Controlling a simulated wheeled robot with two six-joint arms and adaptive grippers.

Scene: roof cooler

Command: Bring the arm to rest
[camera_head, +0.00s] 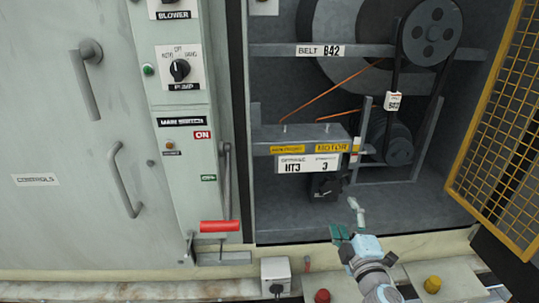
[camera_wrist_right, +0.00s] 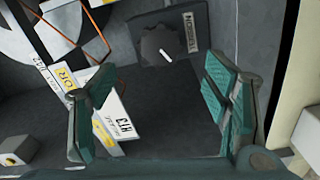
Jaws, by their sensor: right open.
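My right gripper (camera_head: 350,221) is in the lower middle of the head view, in front of the open belt compartment's floor. In the right wrist view its green-padded fingers (camera_wrist_right: 160,105) stand wide apart with nothing between them. Beyond the fingers is a black box with a round dial (camera_wrist_right: 165,48), which also shows in the head view (camera_head: 325,187) under the motor plate. The gripper appears apart from it. My left gripper is not in view.
A yellow mesh door (camera_head: 500,130) stands open at the right. A red-handled main switch lever (camera_head: 220,226) is left of the compartment. A grey box (camera_head: 275,274), a red button (camera_head: 322,296) and a yellow button (camera_head: 432,284) sit along the front ledge. The belt and pulley (camera_head: 431,32) are above.

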